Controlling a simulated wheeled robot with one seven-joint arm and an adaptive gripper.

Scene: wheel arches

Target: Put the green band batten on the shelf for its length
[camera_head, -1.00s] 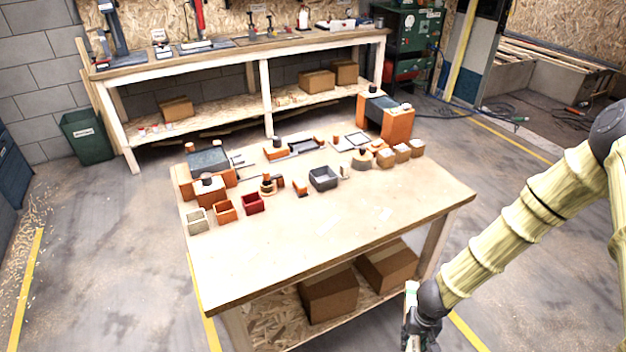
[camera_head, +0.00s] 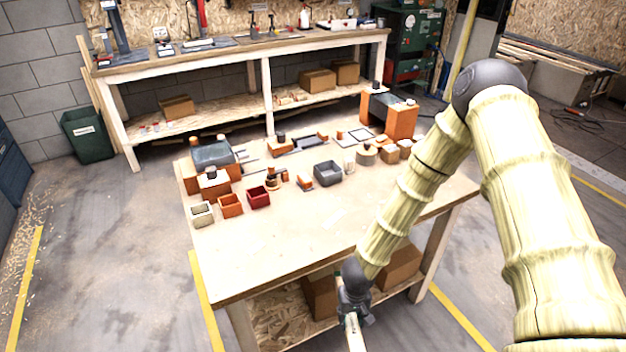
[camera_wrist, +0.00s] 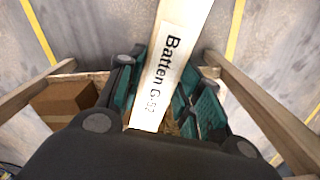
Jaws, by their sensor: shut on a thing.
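My gripper (camera_head: 354,314) is low at the front edge of the near table. It is shut on a pale wooden batten (camera_head: 354,340), which runs down out of the head view. In the wrist view the batten (camera_wrist: 182,32) passes between the teal finger pads of the gripper (camera_wrist: 160,95) and carries a label reading "Batten G" with blurred digits. I cannot make out a green band. The near table's lower shelf (camera_head: 285,320) holds cardboard boxes. The back bench has another low shelf (camera_head: 222,112).
The near table top (camera_head: 290,245) holds several small bins and orange blocks towards its back; its front is clear. A cardboard box (camera_wrist: 62,100) and wooden table legs (camera_wrist: 262,100) flank the gripper in the wrist view. A green bin (camera_head: 87,136) stands at the left.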

